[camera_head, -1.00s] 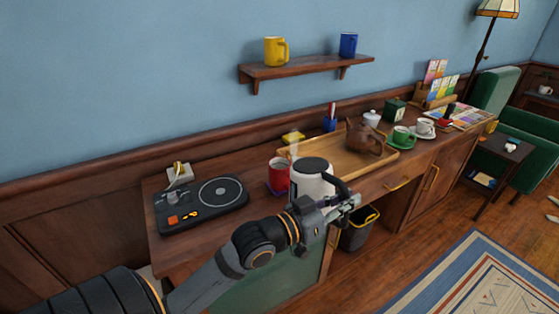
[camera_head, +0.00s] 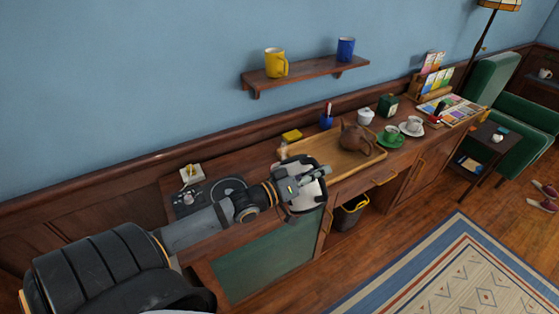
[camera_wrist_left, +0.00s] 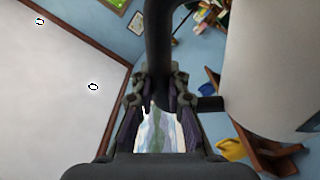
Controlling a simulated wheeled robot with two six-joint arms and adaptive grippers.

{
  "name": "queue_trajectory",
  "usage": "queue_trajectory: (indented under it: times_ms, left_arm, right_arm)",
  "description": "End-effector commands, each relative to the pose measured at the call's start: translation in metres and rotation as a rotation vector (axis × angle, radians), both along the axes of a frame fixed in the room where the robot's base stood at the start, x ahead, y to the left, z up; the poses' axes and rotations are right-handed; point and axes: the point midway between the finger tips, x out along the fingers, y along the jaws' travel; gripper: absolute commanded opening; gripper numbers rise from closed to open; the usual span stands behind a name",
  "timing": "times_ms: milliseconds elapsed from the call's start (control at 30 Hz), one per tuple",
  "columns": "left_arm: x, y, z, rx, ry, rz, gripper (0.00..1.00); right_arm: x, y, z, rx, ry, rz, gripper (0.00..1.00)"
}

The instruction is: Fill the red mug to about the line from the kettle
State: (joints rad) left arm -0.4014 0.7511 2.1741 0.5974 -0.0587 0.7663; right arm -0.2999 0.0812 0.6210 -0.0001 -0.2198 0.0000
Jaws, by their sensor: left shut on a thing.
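My left gripper (camera_head: 312,180) is shut on the black handle of the white kettle (camera_head: 302,164), which is in the air over the front of the desk. In the left wrist view, the handle (camera_wrist_left: 158,45) runs between the fingers and the white body (camera_wrist_left: 270,60) fills the right side. The kettle looks tilted, but its spout and any stream are not clear. The red mug does not show now; my left arm and the kettle cover the area where it stood. Its line and level cannot be seen. My right gripper is out of view.
A wooden tray (camera_head: 322,155) with a brown teapot (camera_head: 355,137) lies right of the kettle. A black plate device (camera_head: 228,186) is partly behind my arm. Yellow (camera_head: 275,63) and blue (camera_head: 346,48) mugs stand on the wall shelf. A bin (camera_head: 348,214) is below.

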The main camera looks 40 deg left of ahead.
Motion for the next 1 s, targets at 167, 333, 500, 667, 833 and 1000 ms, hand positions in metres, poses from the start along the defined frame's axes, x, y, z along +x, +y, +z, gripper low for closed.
queue_trajectory:
  times_ms: [167, 333, 500, 667, 833, 1000]
  left_arm:
    - [0.002, 0.005, 0.001, -0.036, 0.010, 0.000, 0.00]
    - [0.003, 0.007, 0.002, -0.047, 0.016, -0.001, 0.00]
    - [0.004, 0.009, 0.003, -0.061, 0.022, -0.001, 0.00]
    - [0.005, 0.010, 0.003, -0.073, 0.027, -0.001, 0.00]
    - [0.005, 0.012, 0.004, -0.086, 0.031, -0.001, 0.00]
    - [0.006, 0.014, 0.005, -0.099, 0.036, -0.001, 0.00]
  right_arm:
    - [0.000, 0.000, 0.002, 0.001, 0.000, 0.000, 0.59]
    - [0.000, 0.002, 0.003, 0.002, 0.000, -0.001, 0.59]
    - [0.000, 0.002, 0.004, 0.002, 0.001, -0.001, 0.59]
    - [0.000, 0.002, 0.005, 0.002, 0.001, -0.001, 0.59]
    - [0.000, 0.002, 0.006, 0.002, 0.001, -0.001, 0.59]
    - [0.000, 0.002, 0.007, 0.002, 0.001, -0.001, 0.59]
